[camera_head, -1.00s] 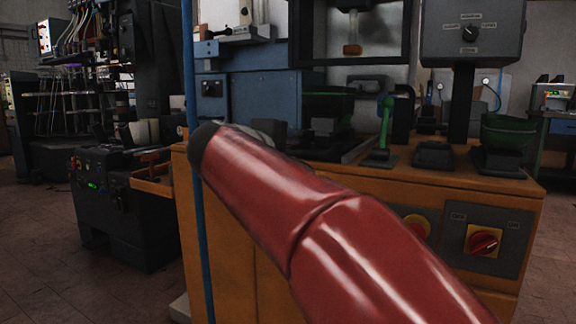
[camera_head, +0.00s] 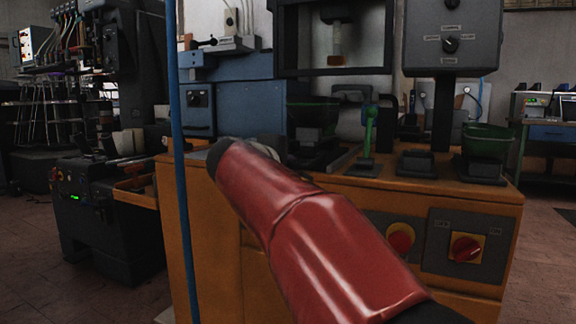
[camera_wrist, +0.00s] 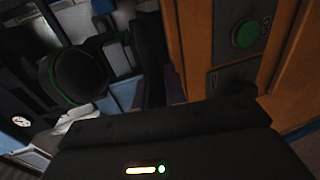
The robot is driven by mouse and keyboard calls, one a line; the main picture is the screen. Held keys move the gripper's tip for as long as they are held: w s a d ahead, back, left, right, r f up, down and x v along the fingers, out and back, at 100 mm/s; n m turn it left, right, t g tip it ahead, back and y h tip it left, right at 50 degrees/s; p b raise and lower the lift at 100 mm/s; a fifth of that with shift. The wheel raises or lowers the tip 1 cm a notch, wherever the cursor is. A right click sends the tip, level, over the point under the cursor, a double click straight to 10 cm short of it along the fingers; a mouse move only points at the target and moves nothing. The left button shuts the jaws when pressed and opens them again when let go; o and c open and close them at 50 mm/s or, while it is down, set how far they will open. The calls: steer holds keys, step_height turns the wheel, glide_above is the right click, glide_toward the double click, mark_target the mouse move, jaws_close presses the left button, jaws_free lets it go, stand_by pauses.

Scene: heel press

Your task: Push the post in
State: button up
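A green upright post with a rounded head (camera_head: 369,138) stands on a dark base on the orange bench in the head view; I cannot tell for certain that it is the task's post. The press (camera_head: 335,45) stands behind it, with a tan block inside its dark frame. My red arm (camera_head: 290,215) crosses in front of the bench and hides my gripper in this view. In the wrist view my gripper's dark body (camera_wrist: 160,140) fills the bottom, and its fingers cannot be made out. A green round button (camera_wrist: 245,33) shows on an orange panel there.
The orange bench (camera_head: 215,240) carries a grey control box (camera_head: 450,40), dark pedals and a green bowl (camera_head: 487,140). A blue vertical pipe (camera_head: 180,200) stands at the left. Floor is free at the right.

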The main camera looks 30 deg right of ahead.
mark_target(305, 156)
jaws_close()
steer(key=shift+w+d+r, duration=0.1)
steer(key=shift+w+d, duration=0.15)
steer(key=shift+d, duration=0.1)
steer(key=p+x, duration=0.1)
steer(key=x, duration=0.2)
steer(key=r+p+x, duration=0.1)
steer(key=x, duration=0.3)
steer(key=r+p+x, duration=0.1)
steer(key=x, duration=0.3)
steer(key=shift+w+d+r+p, duration=0.15)
steer(key=shift+w+d+p, duration=0.1)
steer(key=shift+d+p, duration=0.1)
steer(key=shift+a, duration=0.1)
steer(key=o, duration=0.7)
jaws_free()
steer(key=shift+c, duration=0.2)
